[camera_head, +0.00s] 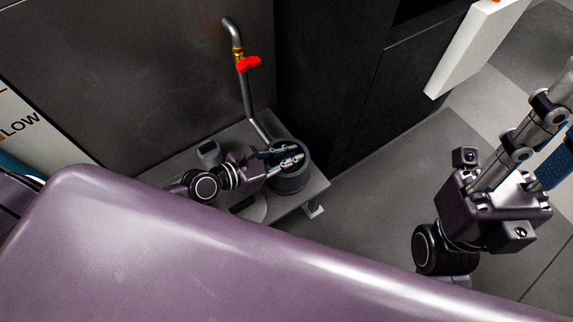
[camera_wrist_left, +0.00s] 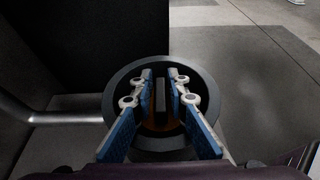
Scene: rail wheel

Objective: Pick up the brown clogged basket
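The brown basket (camera_wrist_left: 158,127) shows only as a brown patch inside a round dark grey housing (camera_wrist_left: 114,107). A dark upright bar (camera_wrist_left: 162,97) stands in the middle of the opening, perhaps the basket's handle. My left gripper (camera_wrist_left: 161,82) is open over the housing, with one blue-padded finger on each side of the bar and small gaps between. In the head view my left gripper (camera_head: 287,154) reaches over the housing (camera_head: 291,181) from the left and hides much of its inside. My right gripper (camera_head: 545,130) is raised at the right, away from the housing, its fingertips cut off by the frame edge.
A grey pipe with a red valve handle (camera_head: 248,64) runs down the wall to the housing. The housing stands on a low grey platform (camera_head: 316,187). A tall black cabinet (camera_head: 335,75) is behind it. A white panel (camera_head: 470,45) juts out at upper right. Grey floor lies open on the right.

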